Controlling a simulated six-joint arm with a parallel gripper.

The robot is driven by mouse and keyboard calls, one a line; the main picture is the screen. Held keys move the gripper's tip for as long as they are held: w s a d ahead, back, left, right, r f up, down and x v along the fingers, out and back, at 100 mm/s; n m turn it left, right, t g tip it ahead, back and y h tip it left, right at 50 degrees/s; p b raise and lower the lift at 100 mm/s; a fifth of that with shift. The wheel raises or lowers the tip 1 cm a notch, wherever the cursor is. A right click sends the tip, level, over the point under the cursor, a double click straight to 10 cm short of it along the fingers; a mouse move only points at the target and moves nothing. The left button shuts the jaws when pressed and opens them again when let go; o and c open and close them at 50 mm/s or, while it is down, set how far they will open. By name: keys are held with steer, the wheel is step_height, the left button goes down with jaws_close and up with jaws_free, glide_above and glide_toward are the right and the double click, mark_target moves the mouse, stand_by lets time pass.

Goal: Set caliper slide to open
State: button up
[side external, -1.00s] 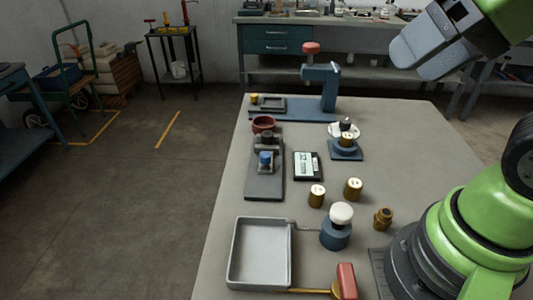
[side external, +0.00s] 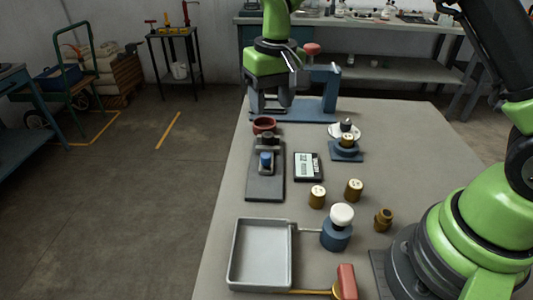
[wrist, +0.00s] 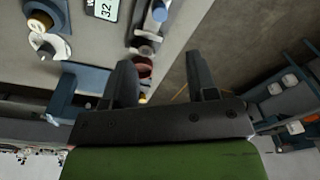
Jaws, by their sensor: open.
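What looks like the caliper slide is a dark grey base (side external: 265,187) with grey blocks and a blue knob (side external: 265,158) on the table. In the wrist view the blue knob (wrist: 159,11) is at the top edge. I cannot tell its slide setting. My gripper (side external: 271,110) is open and empty, pointing down over the table's far left, beyond the slide and the dark red ring (side external: 264,124). In the wrist view my gripper (wrist: 162,72) has its fingers wide apart, with the ring (wrist: 144,68) showing beside the left finger. The fixture behind my gripper is mostly hidden.
A blue press (side external: 331,90) stands just right of my gripper. A digital readout (side external: 308,167) lies right of the slide. Brass weights (side external: 317,197), a white-knobbed blue pot (side external: 337,232) and a grey tray (side external: 232,255) are nearer. The table's left edge is close to the slide.

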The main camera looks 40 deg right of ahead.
glide_toward(266, 155)
steer(key=shift+w+a+g, duration=0.1)
steer(key=shift+w+g, duration=0.2)
steer(key=shift+g, duration=0.1)
step_height(266, 155, down, 10)
steer(key=shift+r, duration=0.1)
steer(key=shift+c, duration=0.3)
